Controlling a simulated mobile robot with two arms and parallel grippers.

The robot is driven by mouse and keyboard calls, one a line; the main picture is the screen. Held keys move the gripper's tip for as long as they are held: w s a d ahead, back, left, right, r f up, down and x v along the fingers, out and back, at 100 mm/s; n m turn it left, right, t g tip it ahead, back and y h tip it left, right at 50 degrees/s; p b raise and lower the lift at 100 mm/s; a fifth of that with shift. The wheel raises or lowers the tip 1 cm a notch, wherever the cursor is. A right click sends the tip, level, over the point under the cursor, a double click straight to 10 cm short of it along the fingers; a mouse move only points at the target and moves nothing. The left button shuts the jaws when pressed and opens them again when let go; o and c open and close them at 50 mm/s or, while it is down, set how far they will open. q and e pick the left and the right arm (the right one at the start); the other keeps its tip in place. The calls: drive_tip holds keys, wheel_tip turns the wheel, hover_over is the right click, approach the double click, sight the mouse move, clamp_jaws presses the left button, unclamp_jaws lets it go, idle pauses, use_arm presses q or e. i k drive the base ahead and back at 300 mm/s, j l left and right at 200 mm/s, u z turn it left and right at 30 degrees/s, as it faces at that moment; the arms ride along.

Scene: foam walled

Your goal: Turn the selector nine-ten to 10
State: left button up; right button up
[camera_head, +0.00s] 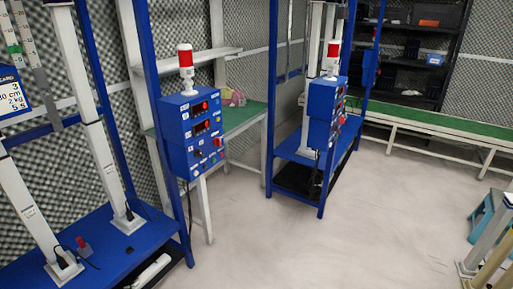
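A blue control box (193,132) with a red-and-white beacon (186,66) on top is fixed to a blue frame left of centre. Its front carries small displays, red buttons and dark knobs. A second, similar blue control box (325,112) with its own beacon (331,62) stands farther back, right of the first. The selector nine-ten cannot be picked out on either box; the knobs and labels are too small to read. Neither of my grippers is in view.
A blue machine base (100,240) with white columns fills the left. A green-topped table (245,117) stands behind the near box. A long green-topped bench (430,121) and dark shelving (412,60) are at the back right. Pale posts (490,240) stand at lower right. The middle floor (350,235) is clear.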

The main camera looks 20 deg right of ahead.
sight(198, 153)
drive_tip(key=z, duration=0.25)
drive_tip(key=i, duration=0.35)
drive_tip(key=i+l, duration=0.45)
drive_tip(key=l, duration=0.15)
drive_tip(key=u, duration=0.05)
